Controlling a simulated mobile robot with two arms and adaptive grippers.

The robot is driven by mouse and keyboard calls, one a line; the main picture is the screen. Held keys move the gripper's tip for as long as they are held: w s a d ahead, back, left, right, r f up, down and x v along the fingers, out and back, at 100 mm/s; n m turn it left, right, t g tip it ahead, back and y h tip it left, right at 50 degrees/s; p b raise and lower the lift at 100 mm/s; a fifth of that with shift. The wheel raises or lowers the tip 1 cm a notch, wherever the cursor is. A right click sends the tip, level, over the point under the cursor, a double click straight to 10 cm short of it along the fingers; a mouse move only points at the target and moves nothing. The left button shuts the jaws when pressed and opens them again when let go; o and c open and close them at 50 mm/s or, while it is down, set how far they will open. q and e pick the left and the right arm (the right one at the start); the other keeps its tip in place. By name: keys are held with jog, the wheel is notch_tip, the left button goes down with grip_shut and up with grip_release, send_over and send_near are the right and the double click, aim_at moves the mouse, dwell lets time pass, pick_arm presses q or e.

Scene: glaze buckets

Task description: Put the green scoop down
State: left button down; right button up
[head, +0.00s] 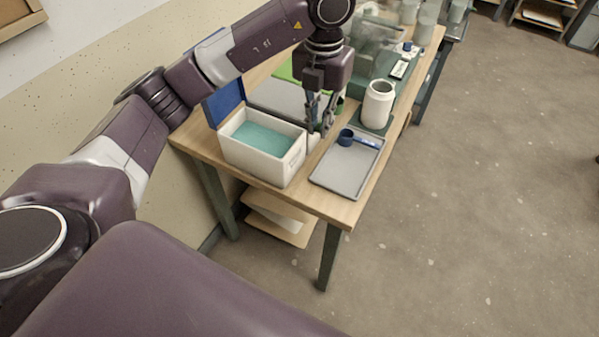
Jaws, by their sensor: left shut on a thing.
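My left gripper (320,124) points down over the table, between the white bin and the grey tray. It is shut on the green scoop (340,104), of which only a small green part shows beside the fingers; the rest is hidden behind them. I cannot tell whether the scoop touches the table. My right gripper is not in view.
A white bin (292,172) with teal contents and a raised blue lid (223,102) stands left of the gripper. A grey tray (341,178) holds a blue scoop (346,137). A white jar (378,104) stands behind the tray. The tray's front part is bare.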

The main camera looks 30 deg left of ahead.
pick_arm(q)
jog(key=f+p, duration=0.1)
jog(key=f, duration=1)
jog(key=f+p, duration=0.1)
jog(key=f, duration=0.4)
jog(key=shift+s+f+p, duration=0.25)
jog(key=shift+f+p, duration=0.05)
jog(key=shift+p, duration=0.05)
notch_tip(320, 180, down, 4)
jog(key=shift+a+r+p, duration=0.1)
jog(key=shift+p, duration=0.25)
jog(key=shift+m, duration=0.3)
jog(key=shift+f, duration=0.25)
jog(key=c, duration=2)
grip_release()
